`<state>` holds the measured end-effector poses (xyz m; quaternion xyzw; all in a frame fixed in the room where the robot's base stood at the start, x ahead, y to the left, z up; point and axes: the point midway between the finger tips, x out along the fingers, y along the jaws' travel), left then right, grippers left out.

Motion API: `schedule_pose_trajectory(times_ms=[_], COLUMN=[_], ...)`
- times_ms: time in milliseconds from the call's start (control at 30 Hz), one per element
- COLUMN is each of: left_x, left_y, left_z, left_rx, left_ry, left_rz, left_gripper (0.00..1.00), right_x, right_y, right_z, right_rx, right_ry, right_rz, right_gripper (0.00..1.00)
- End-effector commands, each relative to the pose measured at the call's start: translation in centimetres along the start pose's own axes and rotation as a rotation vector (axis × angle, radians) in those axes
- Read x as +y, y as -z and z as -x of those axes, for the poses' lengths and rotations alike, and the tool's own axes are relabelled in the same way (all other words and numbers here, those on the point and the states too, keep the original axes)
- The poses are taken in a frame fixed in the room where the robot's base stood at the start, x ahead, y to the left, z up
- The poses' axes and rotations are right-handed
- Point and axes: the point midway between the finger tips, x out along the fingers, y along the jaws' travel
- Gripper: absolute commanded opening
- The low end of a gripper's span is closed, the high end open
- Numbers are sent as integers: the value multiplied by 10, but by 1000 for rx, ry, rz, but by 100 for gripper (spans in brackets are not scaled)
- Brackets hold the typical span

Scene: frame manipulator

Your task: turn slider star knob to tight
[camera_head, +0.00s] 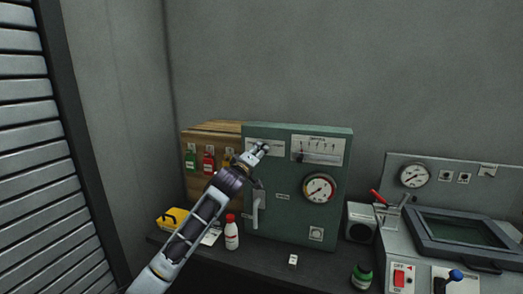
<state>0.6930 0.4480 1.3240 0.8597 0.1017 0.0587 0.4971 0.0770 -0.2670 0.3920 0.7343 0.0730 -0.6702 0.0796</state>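A green metal box (276,214) stands on the dark bench against the wall. Its upper right has a white scale plate (318,149) with a row of marks and a small dark slider piece with red on it (303,157). I cannot make out a star shape on that piece. My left arm rises from the bottom left, and my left gripper (262,149) is in front of the box's upper left, left of the scale plate. It covers part of a pale label there. Its fingers are too small to tell open from shut. My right gripper is not in view.
The box also carries a round gauge (320,188) and a white lever handle (255,208). A wooden board (196,149) with coloured tags is at left. A white bottle (231,233) and green jar (361,276) stand in front. A grey machine (408,247) fills the right.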

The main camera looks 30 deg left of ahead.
Motion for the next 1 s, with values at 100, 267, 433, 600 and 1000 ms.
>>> schedule_pose_trajectory(times_ms=[100,267,433,600,1000], left_x=[1,1,1,1,0], left_y=[2,1,1,1,0], left_z=[-11,-25,-40,-52,-63], left_rx=[1,1,0,0,0], left_ry=[1,1,0,1,0], left_rz=[-3,-1,-1,0,-2], left_gripper=[66,66,66,66,66], right_x=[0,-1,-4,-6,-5], right_y=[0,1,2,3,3], right_z=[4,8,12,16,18], right_rx=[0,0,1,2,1], right_ry=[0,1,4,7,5], right_rz=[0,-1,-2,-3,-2], right_gripper=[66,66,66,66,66])
